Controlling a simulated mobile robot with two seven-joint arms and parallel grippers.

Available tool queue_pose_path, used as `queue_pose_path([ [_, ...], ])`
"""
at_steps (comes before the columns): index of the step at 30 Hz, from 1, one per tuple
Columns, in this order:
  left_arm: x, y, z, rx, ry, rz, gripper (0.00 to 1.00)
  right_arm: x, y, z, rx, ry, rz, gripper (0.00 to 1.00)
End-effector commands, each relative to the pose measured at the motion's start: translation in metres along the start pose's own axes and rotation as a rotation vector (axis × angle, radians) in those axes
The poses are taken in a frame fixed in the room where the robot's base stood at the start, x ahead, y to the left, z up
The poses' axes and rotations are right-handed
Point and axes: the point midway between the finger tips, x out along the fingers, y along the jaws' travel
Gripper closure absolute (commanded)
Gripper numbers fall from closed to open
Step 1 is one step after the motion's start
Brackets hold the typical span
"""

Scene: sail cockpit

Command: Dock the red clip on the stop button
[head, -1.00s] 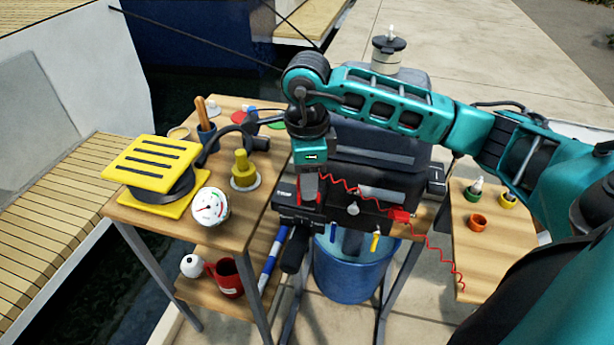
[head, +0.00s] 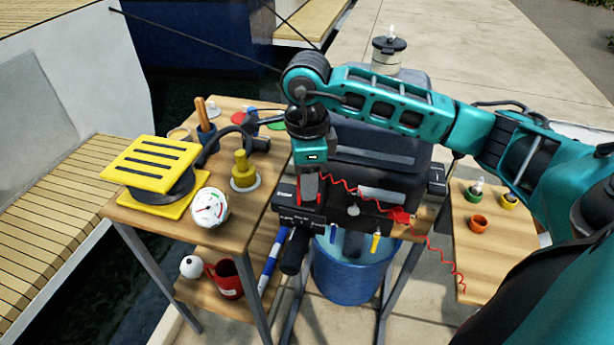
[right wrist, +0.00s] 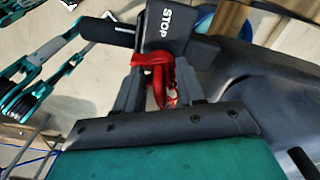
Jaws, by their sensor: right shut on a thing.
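My right gripper (head: 309,198) is shut on the red clip (right wrist: 157,78), which sits between its fingers in the right wrist view. The gripper points down at the front left of the dark outboard motor in the head view. A black block marked STOP (right wrist: 168,25) is just beyond the clip in the right wrist view. The clip is close against its lower edge; whether it touches or is seated cannot be told. A red coiled cord (head: 345,187) runs from the gripper across the motor's front. My left gripper is not in view.
The dark motor (head: 380,149) stands over a blue bucket (head: 352,276). A black tiller grip (head: 294,252) sticks out below the gripper. The left table holds a yellow slotted block (head: 150,160), a round gauge (head: 209,206) and a yellow stepped piece (head: 243,172). Small pots stand right.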

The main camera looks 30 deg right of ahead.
Motion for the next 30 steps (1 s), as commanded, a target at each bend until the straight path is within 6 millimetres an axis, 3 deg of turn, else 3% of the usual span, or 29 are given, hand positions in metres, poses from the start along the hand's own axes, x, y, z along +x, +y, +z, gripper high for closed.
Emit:
queue_pose_path([
  [19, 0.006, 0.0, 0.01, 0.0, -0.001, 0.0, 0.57, 0.013, 0.0, 0.0, 0.0, 0.001, 0.0, 0.9],
  [20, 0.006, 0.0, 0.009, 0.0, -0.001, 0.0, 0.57, 0.012, 0.0, 0.0, 0.001, 0.001, 0.0, 0.6],
  [21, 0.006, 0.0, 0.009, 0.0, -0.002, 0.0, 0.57, 0.012, 0.0, 0.0, 0.0, 0.001, 0.0, 0.56],
  [23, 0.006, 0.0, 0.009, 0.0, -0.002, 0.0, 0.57, 0.012, 0.0, 0.0, 0.001, 0.001, 0.0, 0.51],
  [30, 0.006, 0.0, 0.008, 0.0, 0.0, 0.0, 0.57, 0.011, 0.0, 0.0, 0.0, 0.001, 0.0, 0.51],
])
